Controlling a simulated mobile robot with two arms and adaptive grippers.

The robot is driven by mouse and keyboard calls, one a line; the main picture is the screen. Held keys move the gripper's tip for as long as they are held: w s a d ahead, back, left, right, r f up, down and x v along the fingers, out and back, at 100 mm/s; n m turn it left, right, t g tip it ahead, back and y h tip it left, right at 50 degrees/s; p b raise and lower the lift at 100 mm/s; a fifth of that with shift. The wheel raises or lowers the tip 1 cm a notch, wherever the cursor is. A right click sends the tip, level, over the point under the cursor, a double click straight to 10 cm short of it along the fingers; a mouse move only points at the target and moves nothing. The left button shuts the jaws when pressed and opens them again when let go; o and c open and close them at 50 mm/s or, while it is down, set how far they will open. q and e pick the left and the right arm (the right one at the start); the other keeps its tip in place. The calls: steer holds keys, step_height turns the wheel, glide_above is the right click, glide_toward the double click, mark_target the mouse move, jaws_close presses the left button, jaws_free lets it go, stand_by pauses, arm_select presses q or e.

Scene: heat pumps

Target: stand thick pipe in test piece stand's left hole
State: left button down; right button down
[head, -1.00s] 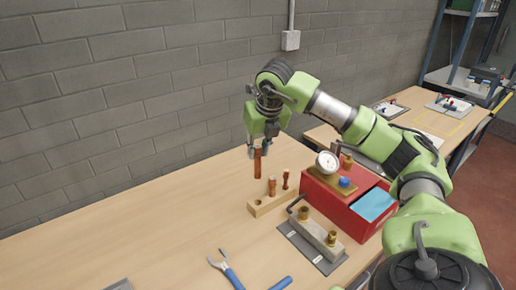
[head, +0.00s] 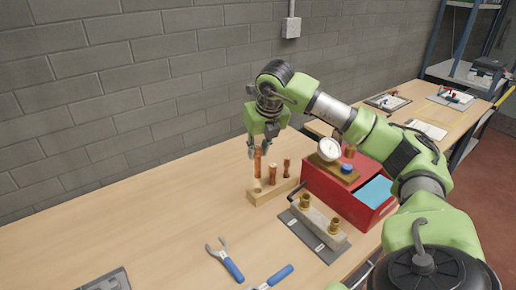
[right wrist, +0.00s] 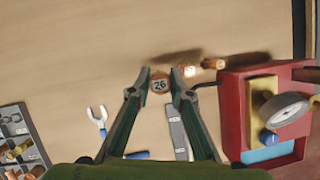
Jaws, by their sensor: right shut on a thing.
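The thick copper pipe (head: 257,162) hangs upright from my right gripper (head: 258,147), which is shut on its upper part. The test piece stand (head: 258,197) is a light wooden block on the bench, with two copper pieces (head: 273,175) (head: 287,167) upright in its middle and right. The held pipe's lower end appears just above the stand's left end; whether it is over or in the left hole I cannot tell. In the right wrist view, the pipe's top end (right wrist: 160,84), marked 26, sits between the fingertips (right wrist: 160,92). My left gripper is out of view.
A red box (head: 342,197) with a gauge (head: 330,150) stands right of the stand. A grey block with brass fittings (head: 319,223) lies in front. Blue-handled pliers (head: 231,268) and another blue-handled tool (head: 280,276) lie nearer. The bench left of the stand is clear.

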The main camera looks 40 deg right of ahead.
mark_target(259, 172)
steer(key=shift+f+b, duration=1.6)
steer(key=shift+f, duration=0.6)
steer(key=shift+f+b, duration=2.1)
steer(key=shift+f, duration=0.55)
steer(key=shift+s, duration=0.1)
steer(key=c, duration=1.8)
jaws_free()
steer(key=shift+o, duration=0.2)
steer(key=shift+f, duration=0.1)
steer(key=shift+r, duration=0.3)
steer(key=v, duration=1.1)
steer(key=shift+r, duration=0.2)
